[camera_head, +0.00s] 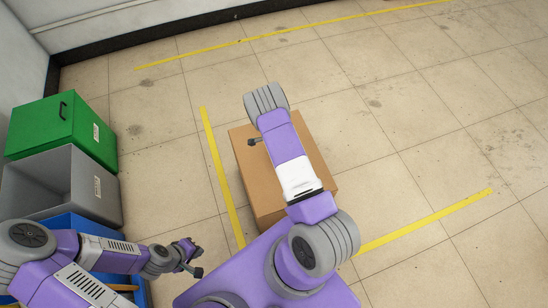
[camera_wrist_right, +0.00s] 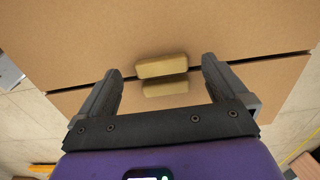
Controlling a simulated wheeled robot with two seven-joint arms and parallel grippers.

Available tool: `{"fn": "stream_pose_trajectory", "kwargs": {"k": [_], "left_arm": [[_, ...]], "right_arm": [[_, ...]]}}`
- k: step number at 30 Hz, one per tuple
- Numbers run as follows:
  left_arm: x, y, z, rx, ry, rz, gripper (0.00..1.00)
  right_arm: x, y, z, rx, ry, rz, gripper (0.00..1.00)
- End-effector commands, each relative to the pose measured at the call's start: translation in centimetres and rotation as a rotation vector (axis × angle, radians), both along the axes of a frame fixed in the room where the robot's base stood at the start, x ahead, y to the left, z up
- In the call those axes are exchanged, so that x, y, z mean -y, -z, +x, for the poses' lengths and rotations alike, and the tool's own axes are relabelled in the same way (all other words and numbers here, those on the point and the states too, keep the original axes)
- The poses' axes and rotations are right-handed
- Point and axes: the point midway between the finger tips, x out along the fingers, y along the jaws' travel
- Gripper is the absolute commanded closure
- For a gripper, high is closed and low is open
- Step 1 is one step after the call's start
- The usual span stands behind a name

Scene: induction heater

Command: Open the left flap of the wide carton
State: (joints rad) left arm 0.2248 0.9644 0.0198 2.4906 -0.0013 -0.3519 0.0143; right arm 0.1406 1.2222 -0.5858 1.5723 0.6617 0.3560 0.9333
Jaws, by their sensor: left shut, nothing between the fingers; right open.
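The brown carton (camera_head: 262,190) stands on the floor, mostly hidden under my right arm in the head view. Its left and right edges show, and its top looks closed. In the right wrist view the carton's cardboard (camera_wrist_right: 240,35) fills the upper part, with a dark seam across it. My right gripper (camera_wrist_right: 161,65) is open over the cardboard. A small tan block (camera_wrist_right: 161,66) lies between its fingertips at the seam; contact with the fingers cannot be told. My left gripper (camera_head: 194,258) is shut and empty, at the lower left, apart from the carton.
A green lidded bin (camera_head: 65,125), a grey open bin (camera_head: 60,180) and a blue bin (camera_head: 135,290) stand along the left, near my left arm. Open tiled floor lies to the right and behind.

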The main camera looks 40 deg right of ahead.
Motion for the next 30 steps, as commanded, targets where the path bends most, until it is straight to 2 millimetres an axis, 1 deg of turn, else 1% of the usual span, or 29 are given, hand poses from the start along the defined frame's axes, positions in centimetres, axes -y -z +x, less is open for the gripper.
{"fn": "stream_pose_trajectory", "kwargs": {"k": [1, 6, 15, 16, 29, 30], "left_arm": [[0.0, 0.5, 0.0, 0.0, 0.0, 0.0, 1.0], [0.0, 0.9, 0.0, 0.0, 0.0, 0.0, 1.0], [0.0, 0.9, 0.0, 0.0, 0.0, 0.0, 1.0], [0.0, 0.9, 0.0, 0.0, 0.0, 0.0, 1.0], [0.0, 0.9, 0.0, 0.0, 0.0, 0.0, 1.0], [0.0, 0.9, 0.0, 0.0, 0.0, 0.0, 1.0]], "right_arm": [[0.0, 1.0, 0.0, -0.001, -0.001, 0.0, 0.0], [0.0, 2.5, 0.0, 0.001, 0.0, 0.0, 0.0], [0.0, 2.6, 0.0, 0.001, -0.001, 0.001, 0.0], [0.0, 2.6, 0.0, 0.001, -0.001, 0.001, 0.02], [-0.1, 2.6, 0.0, 0.001, -0.002, 0.0, 0.67], [-0.1, 2.6, 0.0, 0.001, -0.002, 0.0, 0.74]]}}
